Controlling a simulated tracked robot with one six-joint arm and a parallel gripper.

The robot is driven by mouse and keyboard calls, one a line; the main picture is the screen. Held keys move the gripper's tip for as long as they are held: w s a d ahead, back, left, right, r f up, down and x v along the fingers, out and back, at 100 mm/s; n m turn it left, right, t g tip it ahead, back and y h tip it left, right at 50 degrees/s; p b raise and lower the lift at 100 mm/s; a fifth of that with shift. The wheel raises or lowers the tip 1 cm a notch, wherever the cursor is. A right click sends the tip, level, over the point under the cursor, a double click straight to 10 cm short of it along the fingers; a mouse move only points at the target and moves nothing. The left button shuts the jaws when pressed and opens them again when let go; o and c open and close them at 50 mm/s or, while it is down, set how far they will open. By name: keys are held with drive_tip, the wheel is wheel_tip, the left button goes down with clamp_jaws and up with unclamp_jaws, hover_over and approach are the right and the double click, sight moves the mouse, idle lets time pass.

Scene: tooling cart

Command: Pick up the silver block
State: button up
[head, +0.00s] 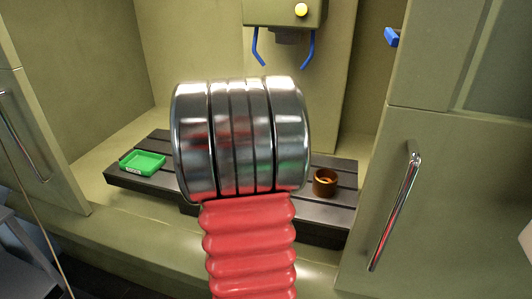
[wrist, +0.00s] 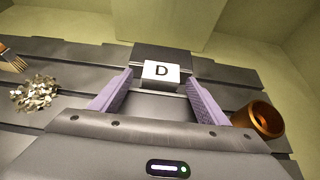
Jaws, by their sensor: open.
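In the wrist view, a pale block-like piece with a black letter D (wrist: 160,72) stands just beyond my fingertips, against a dark grey form (wrist: 162,53). I cannot tell whether this is the silver block; no other clearly silver block shows. My gripper (wrist: 160,84) is open, with its two purple fingers apart on either side and slightly short of the lettered piece. Nothing is visibly held between them. In the head view, my metal-ringed arm with its red bellows hides my gripper and the middle of the slotted table.
A copper-coloured cup (wrist: 258,119) stands close to the right finger; it also shows in the head view (head: 325,183). Metal shavings (wrist: 35,93) and a brush (wrist: 12,61) lie left. A green tray (head: 142,163) sits on the slotted table (head: 120,180). A spindle head with blue nozzles (head: 285,15) hangs above.

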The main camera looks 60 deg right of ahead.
drive_tip(key=shift+x, duration=1.1)
drive_tip(key=shift+c, duration=0.2)
drive_tip(key=c, duration=1.3)
drive_tip(key=shift+o, duration=0.2)
drive_tip(key=shift+r, duration=0.15)
drive_tip(key=shift+r, duration=4.9)
